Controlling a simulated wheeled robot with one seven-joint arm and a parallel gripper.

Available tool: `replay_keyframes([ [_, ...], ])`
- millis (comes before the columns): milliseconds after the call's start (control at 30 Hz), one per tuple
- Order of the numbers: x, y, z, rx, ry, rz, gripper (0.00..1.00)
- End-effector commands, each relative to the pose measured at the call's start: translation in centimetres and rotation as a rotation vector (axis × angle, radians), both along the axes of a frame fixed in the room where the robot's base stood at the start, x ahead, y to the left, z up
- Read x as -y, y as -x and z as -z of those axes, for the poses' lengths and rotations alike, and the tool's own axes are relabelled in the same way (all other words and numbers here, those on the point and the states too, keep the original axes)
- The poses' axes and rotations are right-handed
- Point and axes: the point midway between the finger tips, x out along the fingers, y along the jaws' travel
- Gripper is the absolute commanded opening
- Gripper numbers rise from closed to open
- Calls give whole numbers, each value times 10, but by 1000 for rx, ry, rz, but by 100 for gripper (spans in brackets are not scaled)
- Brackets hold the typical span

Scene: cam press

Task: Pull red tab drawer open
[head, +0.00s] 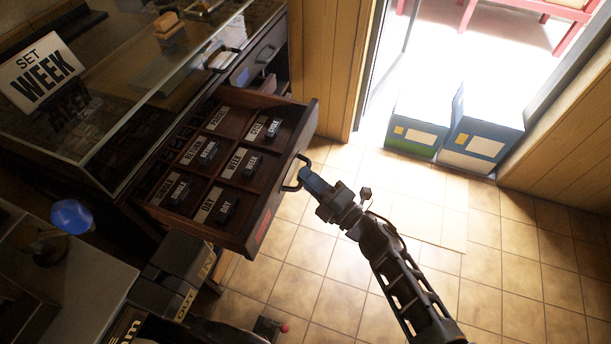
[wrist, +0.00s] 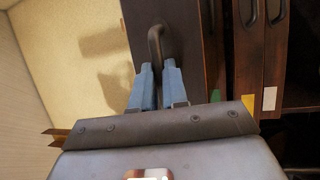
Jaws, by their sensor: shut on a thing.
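The red tab drawer (head: 247,235) is pulled out of the dark wooden cabinet. Its compartments hold labelled black blocks, with words such as WEEK, DAY and SINGLE. A red tab (head: 264,227) shows on its front. The drawer's dark looped handle (head: 293,178) stands out from the front. My gripper (head: 304,177) is shut on this handle, its blue fingers reaching in from the right. In the wrist view the handle (wrist: 156,42) runs down between the two blue fingers (wrist: 157,72). The fingertips partly hide the handle's near end.
Another drawer with a blue tab (head: 243,76) sits behind the open one, under the glass counter top (head: 130,120). Blue and green boxes (head: 480,130) stand by the bright doorway. The tiled floor (head: 400,195) right of the drawer is mostly clear.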

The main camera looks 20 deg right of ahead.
Motion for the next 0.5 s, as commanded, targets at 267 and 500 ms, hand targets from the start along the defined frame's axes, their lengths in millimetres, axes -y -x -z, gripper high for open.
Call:
replay_keyframes([
  [267,0,0,1,-2,1,1,24],
  [500,0,0,0,-1,0,1,39],
])
